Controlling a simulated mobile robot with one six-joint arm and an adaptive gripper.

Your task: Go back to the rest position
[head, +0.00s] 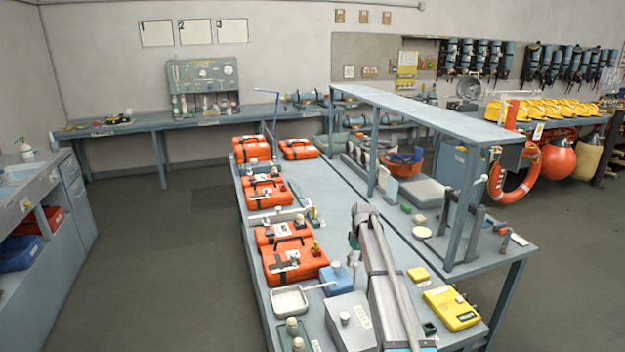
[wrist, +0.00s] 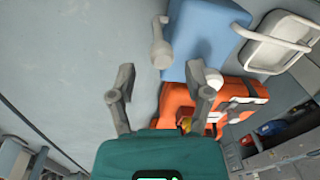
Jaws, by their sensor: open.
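My gripper (wrist: 163,92) is open in the wrist view, with its two grey fingers apart and nothing between them. It hangs above the grey bench top (wrist: 95,35). My arm (head: 385,280) reaches over the bench from the bottom of the head view; it hides most of the gripper there, with only a bit of teal showing. An orange case (wrist: 240,92) lies below and beside the right finger in the wrist view. A blue box (wrist: 207,35) and a small grey piece (wrist: 162,50) lie beyond the fingertips.
Several orange cases (head: 293,262) line the bench's left side. A white tray (head: 289,301) and a yellow box (head: 452,309) are near its front. A raised shelf (head: 440,115) stands along the right side. The middle of the bench behind my arm is clear.

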